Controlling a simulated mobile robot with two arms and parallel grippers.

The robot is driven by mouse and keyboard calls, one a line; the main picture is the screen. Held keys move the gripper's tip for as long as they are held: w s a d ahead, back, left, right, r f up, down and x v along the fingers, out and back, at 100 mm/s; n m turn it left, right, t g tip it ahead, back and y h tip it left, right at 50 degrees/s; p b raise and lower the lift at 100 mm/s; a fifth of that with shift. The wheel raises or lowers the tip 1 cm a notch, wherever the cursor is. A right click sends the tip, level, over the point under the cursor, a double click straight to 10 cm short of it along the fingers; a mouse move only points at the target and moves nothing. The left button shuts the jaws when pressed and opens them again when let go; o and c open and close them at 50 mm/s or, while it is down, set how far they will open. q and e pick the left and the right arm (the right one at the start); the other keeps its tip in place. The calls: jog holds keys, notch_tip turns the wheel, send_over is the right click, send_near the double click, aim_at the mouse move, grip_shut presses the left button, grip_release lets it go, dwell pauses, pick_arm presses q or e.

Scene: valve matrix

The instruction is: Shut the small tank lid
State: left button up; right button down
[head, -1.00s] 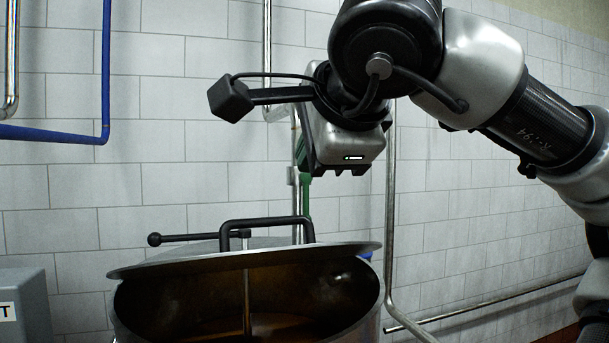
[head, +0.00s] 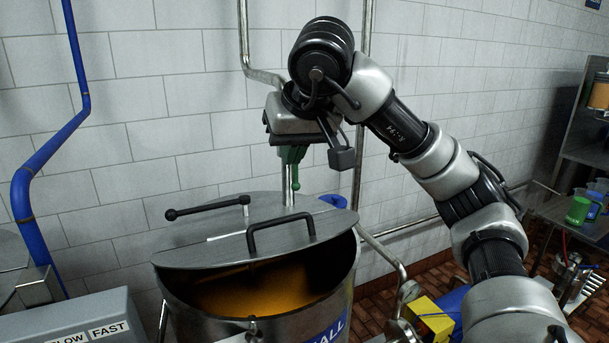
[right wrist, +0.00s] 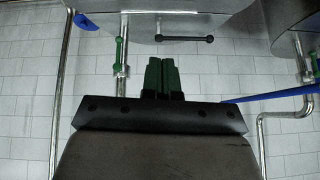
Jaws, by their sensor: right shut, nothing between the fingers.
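The small tank (head: 330,280) is a round steel vessel with orange liquid (head: 255,290) showing through its open front part. Its grey metal lid (head: 210,255) lies across the back part, with a black U-shaped handle (head: 281,236) near its front edge. A black rod with a ball end (head: 207,208) is at the lid's back left. My right gripper (head: 290,156) hangs above and behind the lid, apart from the handle. In the right wrist view, its green fingers (right wrist: 162,65) are together and empty, and the lid's rod (right wrist: 185,38) shows beyond. My left gripper is out of view.
A steel pipe (head: 244,40) runs down the tiled wall behind the tank, and a blue pipe (head: 57,148) is at left. A grey box labelled FAST (head: 90,320) stands at front left. A yellow box (head: 428,318) and a green cup (head: 577,209) are at right.

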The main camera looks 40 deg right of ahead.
jog(key=a+r, duration=0.1)
jog(key=n+p, duration=0.1)
jog(key=p, duration=0.1)
send_over(281, 221)
jog(key=f, duration=0.8)
jog(key=shift+w, duration=0.25)
notch_tip(281, 221, down, 4)
jog(key=shift+s+d+r+p, duration=0.1)
jog(key=shift+r+p, duration=0.1)
jog(key=shift+p, duration=0.35)
jog(key=shift+s+f, duration=0.15)
jog(key=shift+f, duration=0.35)
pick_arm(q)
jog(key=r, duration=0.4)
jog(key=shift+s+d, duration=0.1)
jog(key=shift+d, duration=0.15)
pick_arm(e)
jog(key=shift+f, duration=0.1)
